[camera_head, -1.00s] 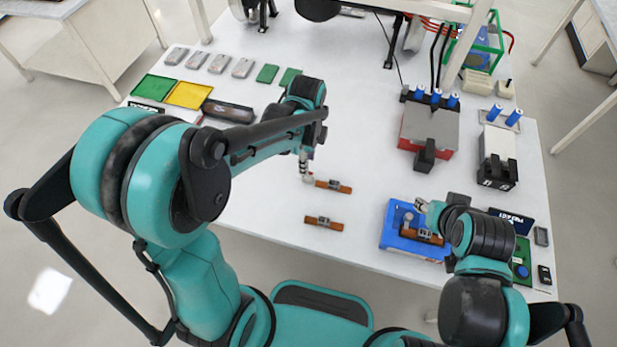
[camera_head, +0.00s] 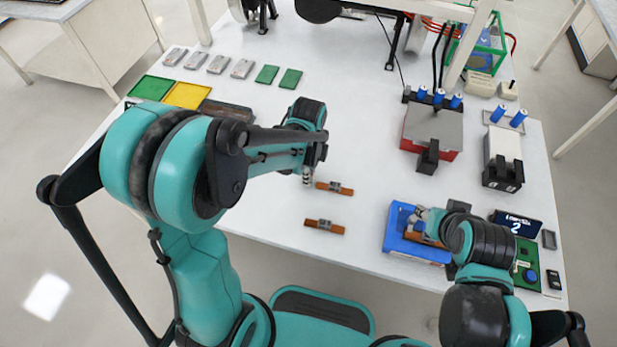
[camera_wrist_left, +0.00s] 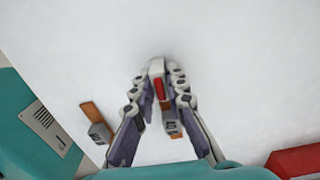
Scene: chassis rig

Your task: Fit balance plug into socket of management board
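My left gripper (camera_head: 308,178) is above the table, just left of the upper orange-brown strip with a grey block (camera_head: 334,187). In the left wrist view its fingers (camera_wrist_left: 158,72) converge on a small white and red piece (camera_wrist_left: 159,88), which looks like the plug. A socket on a board cannot be made out clearly. A second strip (camera_head: 324,226) lies nearer the table's front edge. My right gripper (camera_head: 421,216) is low at a blue fixture (camera_head: 396,241) that holds another orange-brown strip (camera_head: 425,239); its fingertips are too small and covered to read.
A green board (camera_head: 526,254) and a small dark display (camera_head: 515,223) lie right of my right arm. A grey-and-red box (camera_head: 433,127) and a white-and-black box (camera_head: 500,158) stand behind. Green and yellow trays (camera_head: 188,95) are at the left. The table's middle is clear.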

